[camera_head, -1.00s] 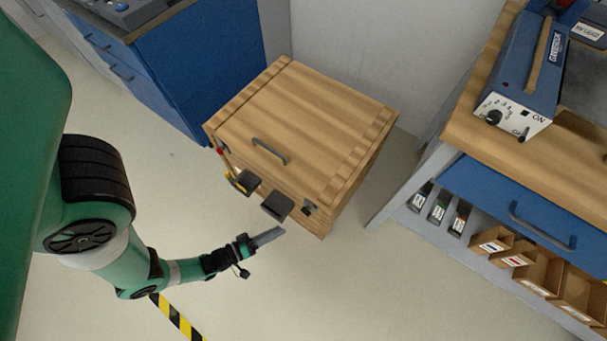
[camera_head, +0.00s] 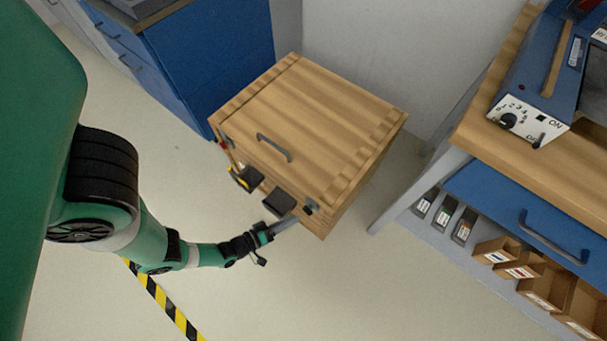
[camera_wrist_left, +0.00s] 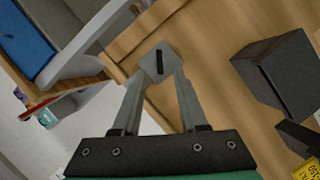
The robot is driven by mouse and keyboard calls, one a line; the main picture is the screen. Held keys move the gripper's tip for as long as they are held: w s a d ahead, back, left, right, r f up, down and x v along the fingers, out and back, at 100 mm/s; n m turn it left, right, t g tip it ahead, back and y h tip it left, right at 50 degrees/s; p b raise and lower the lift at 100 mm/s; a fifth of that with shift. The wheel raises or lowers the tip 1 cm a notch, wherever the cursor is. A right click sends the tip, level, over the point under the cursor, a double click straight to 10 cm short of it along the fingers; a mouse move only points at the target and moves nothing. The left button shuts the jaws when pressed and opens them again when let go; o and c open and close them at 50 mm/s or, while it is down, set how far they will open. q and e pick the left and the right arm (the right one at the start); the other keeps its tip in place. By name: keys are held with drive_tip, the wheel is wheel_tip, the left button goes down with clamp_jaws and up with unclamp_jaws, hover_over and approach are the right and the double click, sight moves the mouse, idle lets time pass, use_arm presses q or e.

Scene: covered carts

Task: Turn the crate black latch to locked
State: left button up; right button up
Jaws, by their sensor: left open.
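The wooden crate (camera_head: 330,110) stands on the floor with its lid down and a grey handle on top. Its black latch (camera_head: 311,206) is on the front face near the right corner. In the left wrist view the latch (camera_wrist_left: 159,63) shows as a small dark bar on a grey square plate. My left gripper (camera_head: 295,220) is open, with its fingers pointing at the latch. In the left wrist view the fingertips (camera_wrist_left: 160,78) sit on either side of the plate's lower part. Whether they touch it I cannot tell. My right gripper is not in view.
Two dark boxes, one at the middle (camera_head: 279,201) and one further left (camera_head: 247,178), stick out from the crate's front. A workbench (camera_head: 475,130) with a blue drawer stands right, a blue cabinet (camera_head: 210,65) behind left. The floor in front is clear.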

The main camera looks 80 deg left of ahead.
sight(309, 210)
use_arm(q)
drive_tip(key=b+x, duration=0.1)
drive_tip(key=x, duration=0.4)
drive_tip(key=shift+w+a+b, duration=0.15)
drive_tip(key=shift+w+b, duration=0.25)
clamp_jaws()
